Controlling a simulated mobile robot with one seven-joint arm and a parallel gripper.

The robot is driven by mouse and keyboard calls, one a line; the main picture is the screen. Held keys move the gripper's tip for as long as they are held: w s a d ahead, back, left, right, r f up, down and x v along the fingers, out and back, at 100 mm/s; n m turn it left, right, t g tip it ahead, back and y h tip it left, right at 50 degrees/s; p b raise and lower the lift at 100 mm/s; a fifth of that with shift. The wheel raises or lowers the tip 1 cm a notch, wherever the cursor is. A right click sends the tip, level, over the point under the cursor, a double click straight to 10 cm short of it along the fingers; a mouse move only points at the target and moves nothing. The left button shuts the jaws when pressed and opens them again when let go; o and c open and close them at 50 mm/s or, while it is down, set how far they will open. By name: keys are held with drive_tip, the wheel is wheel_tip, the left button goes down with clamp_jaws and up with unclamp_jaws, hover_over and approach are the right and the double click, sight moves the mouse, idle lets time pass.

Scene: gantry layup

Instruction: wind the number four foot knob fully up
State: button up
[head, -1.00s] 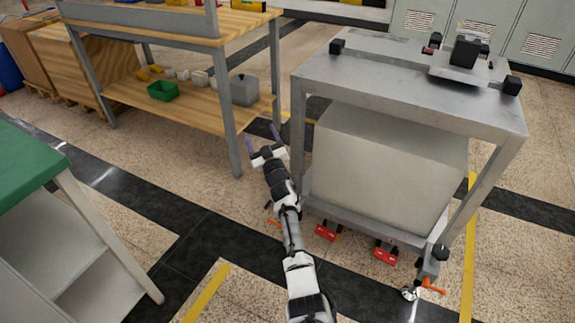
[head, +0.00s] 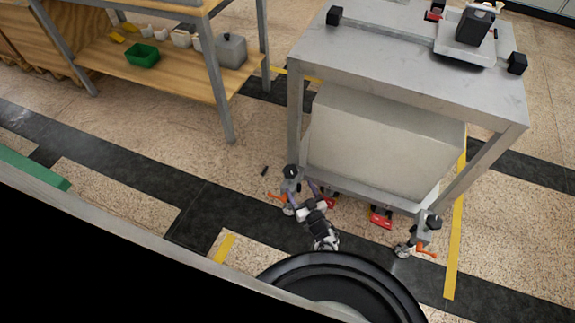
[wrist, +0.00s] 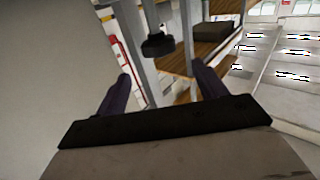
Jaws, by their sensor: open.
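A black foot knob (head: 291,171) stands on top of the front-left foot of the grey machine frame (head: 412,85). A second black knob (head: 433,222) tops the front-right foot. I can read no number on either. My gripper (head: 303,192) is low at the front-left foot, its purple fingers apart and empty, close to the knob. In the wrist view a black knob (wrist: 158,46) on a pale rod shows ahead of the fingers, between them in the picture. I cannot tell whether any finger touches it.
Orange levers (head: 426,252) stick out at the feet. Red brackets (head: 381,216) sit under the frame near the floor. A wooden workbench (head: 175,80) stands at the left, with open floor between it and the frame.

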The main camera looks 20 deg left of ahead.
drive_tip(key=b+x, duration=0.2)
drive_tip(key=x, duration=0.3)
drive_tip(key=b+x, duration=0.3)
drive_tip(key=x, duration=0.2)
drive_tip(key=shift+f, duration=0.25)
drive_tip(key=shift+b+x, duration=0.45)
drive_tip(key=shift+x, duration=0.4)
drive_tip(key=shift+r, duration=0.2)
drive_tip(key=c, duration=1)
